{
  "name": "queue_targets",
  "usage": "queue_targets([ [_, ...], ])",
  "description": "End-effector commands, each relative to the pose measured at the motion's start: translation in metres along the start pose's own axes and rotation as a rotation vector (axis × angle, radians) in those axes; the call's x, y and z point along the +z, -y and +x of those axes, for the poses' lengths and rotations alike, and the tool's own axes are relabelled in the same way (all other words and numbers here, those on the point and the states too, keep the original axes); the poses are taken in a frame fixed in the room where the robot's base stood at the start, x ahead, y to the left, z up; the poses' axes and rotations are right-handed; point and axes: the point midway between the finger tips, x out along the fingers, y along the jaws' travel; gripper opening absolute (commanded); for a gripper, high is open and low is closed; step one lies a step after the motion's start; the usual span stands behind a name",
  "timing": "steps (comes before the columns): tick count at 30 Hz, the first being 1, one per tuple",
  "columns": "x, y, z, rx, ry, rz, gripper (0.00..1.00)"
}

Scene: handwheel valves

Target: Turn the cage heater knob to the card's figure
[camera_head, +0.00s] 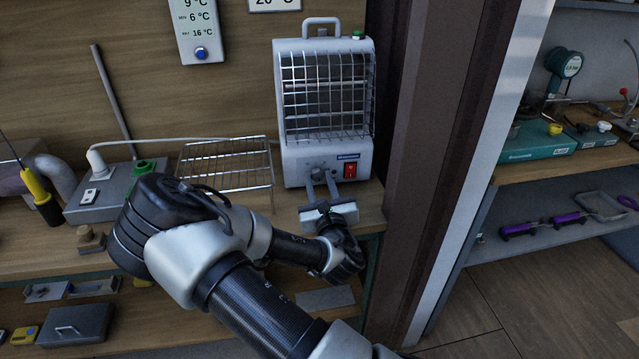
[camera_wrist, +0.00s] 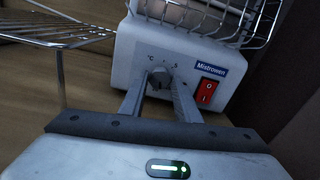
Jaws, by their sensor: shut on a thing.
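The cage heater (camera_head: 325,100) stands upright on the bench at the back, a pale box with a wire grille and a top handle. In the head view, my gripper (camera_head: 319,178) meets the heater's lower front. A white card (camera_head: 274,4) on the wall is cut off at the top edge and seems to read 20 °C.
A red rocker switch (camera_wrist: 207,93) is close right of the knob. A wire rack (camera_head: 226,165) stands left of the heater. A thermometer display (camera_head: 199,30) hangs on the wall. A dark post (camera_head: 425,130) rises just right of the heater.

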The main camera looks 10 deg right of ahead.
Motion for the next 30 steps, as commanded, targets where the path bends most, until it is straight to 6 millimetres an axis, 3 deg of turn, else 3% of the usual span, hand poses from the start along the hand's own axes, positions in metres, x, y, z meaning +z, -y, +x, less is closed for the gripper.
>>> queue_targets([
  [3, -0.001, 0.001, 0.000, -0.003, 0.003, 0.256, 0.13],
  [4, 0.000, 0.000, 0.000, -0.001, 0.001, 0.262, 0.33],
  [7, 0.000, 0.000, 0.000, 0.000, 0.001, 0.251, 0.46],
  [17, 0.000, 0.000, -0.003, 0.000, 0.000, 0.248, 0.46],
  [30, -0.001, 0.000, -0.046, -0.001, -0.001, 0.246, 0.46],
])
